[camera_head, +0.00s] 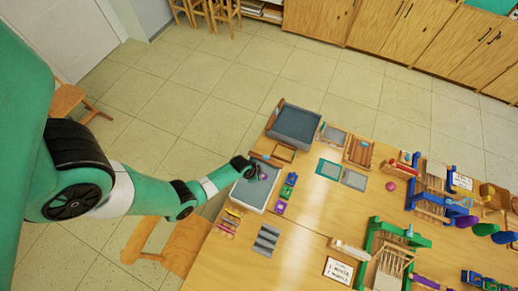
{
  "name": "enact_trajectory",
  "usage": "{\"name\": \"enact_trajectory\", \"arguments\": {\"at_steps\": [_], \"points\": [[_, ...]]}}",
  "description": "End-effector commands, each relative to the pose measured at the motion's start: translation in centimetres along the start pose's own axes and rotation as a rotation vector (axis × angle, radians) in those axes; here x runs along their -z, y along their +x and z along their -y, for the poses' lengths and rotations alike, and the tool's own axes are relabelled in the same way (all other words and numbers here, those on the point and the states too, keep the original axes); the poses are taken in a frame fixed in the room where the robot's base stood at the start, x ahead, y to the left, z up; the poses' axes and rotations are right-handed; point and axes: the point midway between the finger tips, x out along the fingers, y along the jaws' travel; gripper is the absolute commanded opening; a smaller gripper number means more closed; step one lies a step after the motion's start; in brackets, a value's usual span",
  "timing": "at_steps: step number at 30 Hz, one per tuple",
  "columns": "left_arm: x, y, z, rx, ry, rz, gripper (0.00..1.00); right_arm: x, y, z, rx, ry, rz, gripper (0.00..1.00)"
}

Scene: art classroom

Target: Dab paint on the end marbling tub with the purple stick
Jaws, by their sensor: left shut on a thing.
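My left gripper (258,173) is over a grey-white marbling tub (246,200) at the table's left edge. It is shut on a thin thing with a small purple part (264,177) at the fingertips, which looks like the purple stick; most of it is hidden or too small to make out. I cannot tell whether its tip touches the tub's surface. A second, dark grey tub (296,124) stands at the table's far left end. My right gripper is not in view.
Thin coloured sticks (229,221) and a grey ridged rack (265,241) lie in front of the near tub. A lettered sign (338,270), a green-framed loom (389,250) and a blue-framed one (432,195) stand to the right. Bare table (325,218) lies between.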

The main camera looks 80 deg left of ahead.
Motion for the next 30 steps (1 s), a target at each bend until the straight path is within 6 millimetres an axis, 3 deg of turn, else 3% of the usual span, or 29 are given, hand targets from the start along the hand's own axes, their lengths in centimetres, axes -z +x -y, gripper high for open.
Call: {"name": "enact_trajectory", "arguments": {"at_steps": [30], "points": [[2.7, -8.2, 1.2, 0.001, 0.0, -0.001, 0.0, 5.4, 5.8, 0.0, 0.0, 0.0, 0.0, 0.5]]}}
